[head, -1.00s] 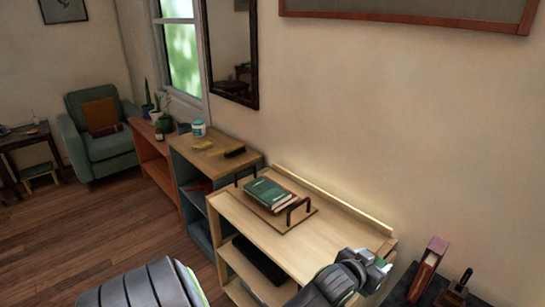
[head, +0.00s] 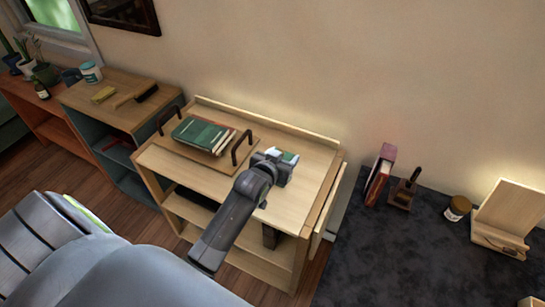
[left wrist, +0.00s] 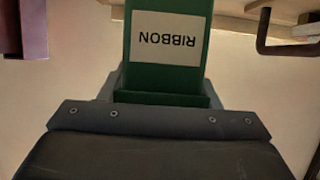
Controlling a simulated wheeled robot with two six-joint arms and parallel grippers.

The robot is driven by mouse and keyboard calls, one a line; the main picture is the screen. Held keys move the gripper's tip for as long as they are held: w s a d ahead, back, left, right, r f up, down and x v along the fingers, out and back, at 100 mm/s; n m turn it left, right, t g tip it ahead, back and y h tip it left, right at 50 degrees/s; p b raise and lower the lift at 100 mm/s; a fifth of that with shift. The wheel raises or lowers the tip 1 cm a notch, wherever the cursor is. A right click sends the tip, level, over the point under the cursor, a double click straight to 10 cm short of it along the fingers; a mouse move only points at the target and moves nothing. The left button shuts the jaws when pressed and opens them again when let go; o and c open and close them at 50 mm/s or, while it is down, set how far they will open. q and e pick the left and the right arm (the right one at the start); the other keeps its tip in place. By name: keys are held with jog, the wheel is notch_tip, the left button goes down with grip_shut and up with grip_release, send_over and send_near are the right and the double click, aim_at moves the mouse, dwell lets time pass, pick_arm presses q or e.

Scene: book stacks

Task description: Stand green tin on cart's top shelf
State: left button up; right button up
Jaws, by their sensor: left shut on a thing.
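The green tin (left wrist: 168,75) has a white label reading RIBBON, upside down in the left wrist view. My left gripper (head: 272,168) is shut on it; part of the tin (head: 287,156) shows beyond the gripper in the head view. The gripper is over the right part of the top shelf (head: 318,160) of the light wooden cart, right of the tray. Whether the tin touches the shelf cannot be told. My right gripper is not in view.
A wooden tray with dark handles (head: 242,148) holds green books (head: 203,134) on the top shelf's left. A raised ledge (head: 265,121) runs along its back. A dark table (head: 400,255) stands right, with a red book box (head: 380,175) and a brown jar (head: 457,208).

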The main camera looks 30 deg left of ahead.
pick_arm(q)
jog(key=shift+a+f, duration=0.1)
jog(key=shift+f, duration=2.3)
jog(key=o, duration=1)
jog(key=shift+r, duration=0.15)
jog(key=shift+s, duration=0.2)
jog(key=v, duration=1.1)
jog(key=shift+s+r+b, duration=0.1)
jog(key=shift+s+b, duration=0.15)
jog(key=shift+b, duration=0.05)
